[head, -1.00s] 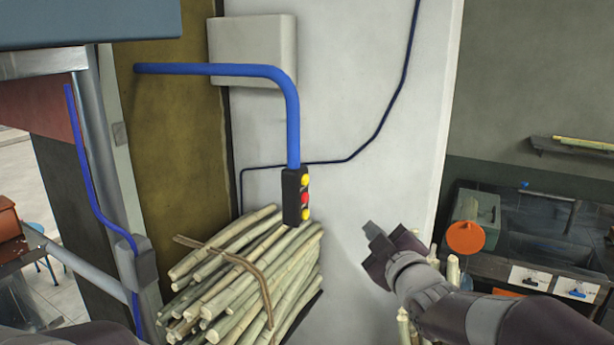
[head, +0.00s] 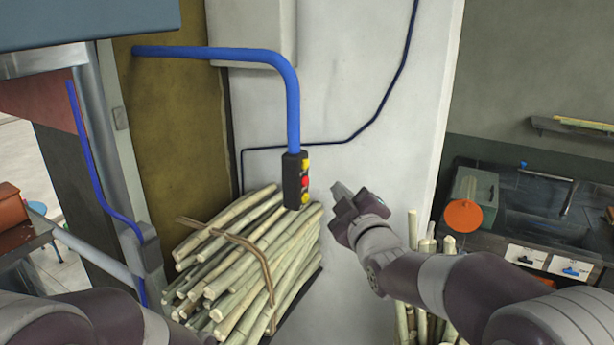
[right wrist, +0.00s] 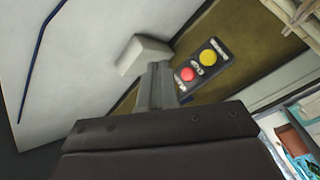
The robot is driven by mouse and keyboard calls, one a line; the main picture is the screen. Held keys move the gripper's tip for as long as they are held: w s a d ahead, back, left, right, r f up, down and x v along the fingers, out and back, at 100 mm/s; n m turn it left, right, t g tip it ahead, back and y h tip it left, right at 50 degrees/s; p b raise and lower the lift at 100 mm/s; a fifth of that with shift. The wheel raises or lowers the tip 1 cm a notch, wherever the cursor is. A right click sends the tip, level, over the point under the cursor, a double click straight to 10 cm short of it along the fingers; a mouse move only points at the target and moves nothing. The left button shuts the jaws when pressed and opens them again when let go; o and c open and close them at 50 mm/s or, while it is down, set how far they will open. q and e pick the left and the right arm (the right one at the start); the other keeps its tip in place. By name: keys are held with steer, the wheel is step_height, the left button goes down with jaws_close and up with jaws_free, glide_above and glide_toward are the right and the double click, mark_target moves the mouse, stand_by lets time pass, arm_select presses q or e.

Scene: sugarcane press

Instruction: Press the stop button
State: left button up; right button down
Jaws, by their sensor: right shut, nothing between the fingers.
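A dark control box (head: 290,181) hangs at the lower end of a blue pipe and carries a red button (head: 305,183) between two yellow ones. In the right wrist view the red button (right wrist: 187,74) and one yellow button (right wrist: 208,56) show, with small labels too blurred to read surely. My right gripper (head: 338,190) is shut and empty, just right of the box at about the red button's height, with a visible gap. Its fingers (right wrist: 156,82) point toward the box in the right wrist view. My left arm shows at the lower left; its gripper is out of view.
A tied bundle of cane (head: 245,250) lies below the box. The blue pipe (head: 291,105) runs above it. A white wall (head: 350,90) stands behind. More cane stalks (head: 425,245) stand under my right arm. An orange disc (head: 463,216) and a counter are at right.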

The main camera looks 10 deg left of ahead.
mark_target(306, 182)
steer(key=shift+w+a+b, duration=0.2)
steer(key=shift+w+a, duration=0.15)
steer(key=shift+a, duration=0.5)
steer(key=shift+w+a+b, duration=0.15)
steer(key=shift+w+a, duration=0.15)
steer(key=shift+a, duration=0.5)
steer(key=shift+f, duration=0.1)
stand_by(0.7)
steer(key=shift+w+a+b, duration=0.2)
steer(key=shift+a+b, duration=0.1)
steer(key=shift+a, duration=0.05)
